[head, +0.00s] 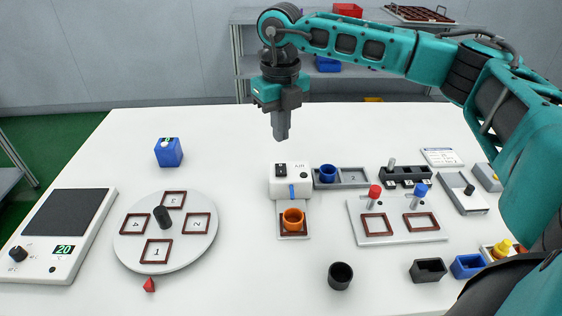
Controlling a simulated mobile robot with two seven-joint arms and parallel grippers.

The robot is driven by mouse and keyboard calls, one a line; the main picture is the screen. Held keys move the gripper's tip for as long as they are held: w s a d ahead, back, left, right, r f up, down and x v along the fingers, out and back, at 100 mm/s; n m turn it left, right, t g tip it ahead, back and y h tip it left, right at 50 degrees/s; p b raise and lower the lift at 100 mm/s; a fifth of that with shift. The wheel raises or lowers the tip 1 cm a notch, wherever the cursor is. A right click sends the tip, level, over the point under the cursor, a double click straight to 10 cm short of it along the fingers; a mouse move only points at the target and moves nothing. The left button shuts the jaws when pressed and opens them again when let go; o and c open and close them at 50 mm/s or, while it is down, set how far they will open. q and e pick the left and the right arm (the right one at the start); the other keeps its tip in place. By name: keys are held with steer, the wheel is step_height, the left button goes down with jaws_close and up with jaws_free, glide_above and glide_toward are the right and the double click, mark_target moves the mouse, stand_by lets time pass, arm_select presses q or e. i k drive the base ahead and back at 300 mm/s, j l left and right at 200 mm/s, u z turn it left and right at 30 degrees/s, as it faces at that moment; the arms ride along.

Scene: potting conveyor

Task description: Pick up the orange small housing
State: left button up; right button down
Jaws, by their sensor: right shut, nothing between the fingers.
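The orange small housing (293,219) is a round open cup. It stands upright in a brown-framed square at the front of the white machine (290,181). My right gripper (281,136) points down above and behind the white machine, its fingers together and empty. It is well apart from the orange housing and higher up. My left gripper does not show.
A blue cup (327,174) sits in a grey tray right of the machine. A white round turntable (193,252) with several brown-framed squares is at left. A fixture plate (398,236) with red and blue handles is at right. A black cup (340,275) stands in front.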

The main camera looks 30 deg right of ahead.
mark_target(293, 218)
steer(key=k, duration=1)
